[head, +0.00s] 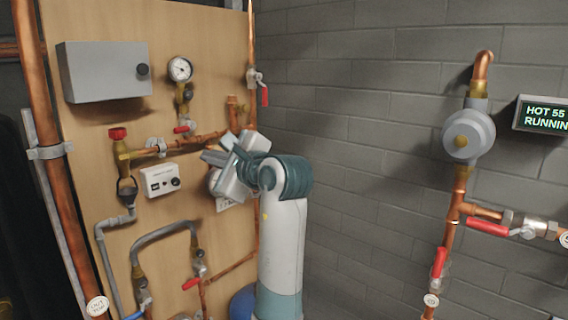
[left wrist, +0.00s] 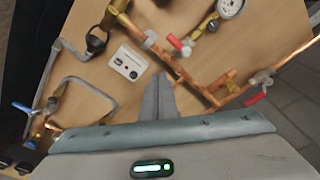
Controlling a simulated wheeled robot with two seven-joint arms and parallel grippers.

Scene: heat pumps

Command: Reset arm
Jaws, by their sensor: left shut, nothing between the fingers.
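My left arm rises from the bottom centre of the head view. Its gripper (head: 216,156) is in front of the wooden board, close to the copper pipework, and points left. In the left wrist view the two grey fingers (left wrist: 158,98) lie together, with nothing between them. I cannot tell whether the gripper touches the pipes. It hides part of a round gauge and a label behind it. My right gripper does not show in either view.
The wooden board (head: 215,45) carries a grey box (head: 105,72), a pressure gauge (head: 180,69), a white control box (head: 160,181) and red-handled valves. A copper pipe with a pump (head: 468,136) and a display (head: 543,116) is at right. The grey wall between is bare.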

